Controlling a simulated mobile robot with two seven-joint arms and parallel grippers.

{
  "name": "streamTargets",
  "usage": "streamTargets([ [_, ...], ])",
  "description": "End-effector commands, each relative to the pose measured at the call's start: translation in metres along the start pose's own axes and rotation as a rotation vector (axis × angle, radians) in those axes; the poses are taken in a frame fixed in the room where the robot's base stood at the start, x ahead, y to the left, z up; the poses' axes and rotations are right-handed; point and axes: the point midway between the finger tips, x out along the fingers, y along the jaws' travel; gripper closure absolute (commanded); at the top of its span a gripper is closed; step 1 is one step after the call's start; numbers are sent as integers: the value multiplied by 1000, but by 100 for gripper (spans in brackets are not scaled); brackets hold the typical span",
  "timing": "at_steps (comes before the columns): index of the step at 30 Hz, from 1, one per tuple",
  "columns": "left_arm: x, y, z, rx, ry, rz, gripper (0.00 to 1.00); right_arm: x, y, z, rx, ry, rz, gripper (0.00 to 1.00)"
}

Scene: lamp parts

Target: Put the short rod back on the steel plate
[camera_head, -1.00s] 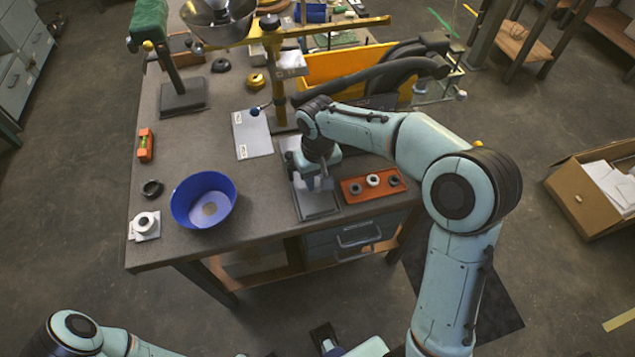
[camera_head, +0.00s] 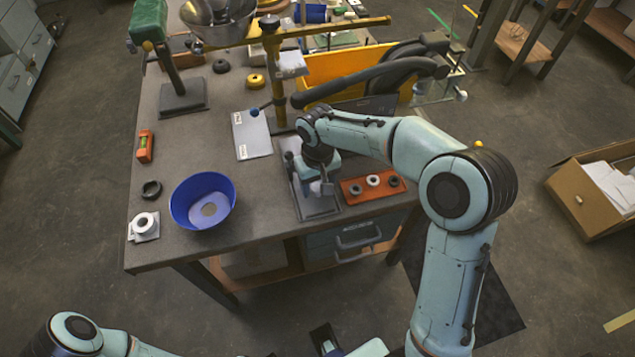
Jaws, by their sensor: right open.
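A grey metal plate (camera_head: 318,207), which I take to be the steel plate, lies near the table's front edge. My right gripper (camera_head: 322,188) is over this plate, pointing down and open. I cannot make out a rod between its fingers; the short rod is not clearly visible, and the wrist hides part of the plate. A lighter grey sheet with white labels (camera_head: 252,140) lies to the left of the plate. What may be my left gripper (camera_head: 325,340) shows at the bottom edge, and its jaws cannot be read.
An orange block with several rings (camera_head: 354,192) sits close to the plate's right. A blue bowl (camera_head: 181,204) stands to the left. A yellow post with a crossbar (camera_head: 277,85) and a yellow bin (camera_head: 326,68) stand behind. The table between bowl and plate is clear.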

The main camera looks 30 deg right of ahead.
Motion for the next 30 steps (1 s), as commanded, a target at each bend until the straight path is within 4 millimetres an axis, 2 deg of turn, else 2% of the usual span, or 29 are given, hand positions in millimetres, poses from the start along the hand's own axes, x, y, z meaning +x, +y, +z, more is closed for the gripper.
streamTargets([
  [5, -5, 2, -1, 1, 2, 1, 76, -27, 0, -1, 1, 6, -1, 42],
  [12, -13, 5, -2, 2, 5, 2, 76, -80, 0, -1, 0, 6, -1, 42],
  [18, -18, 7, -3, 3, 7, 3, 76, -111, 0, -1, 0, 4, -1, 42],
  [23, -19, 8, -3, 3, 8, 3, 76, -121, 0, 0, 0, 2, 0, 42],
  [30, -19, 8, -3, 3, 8, 3, 76, -122, 0, 0, 0, 1, 0, 42],
])
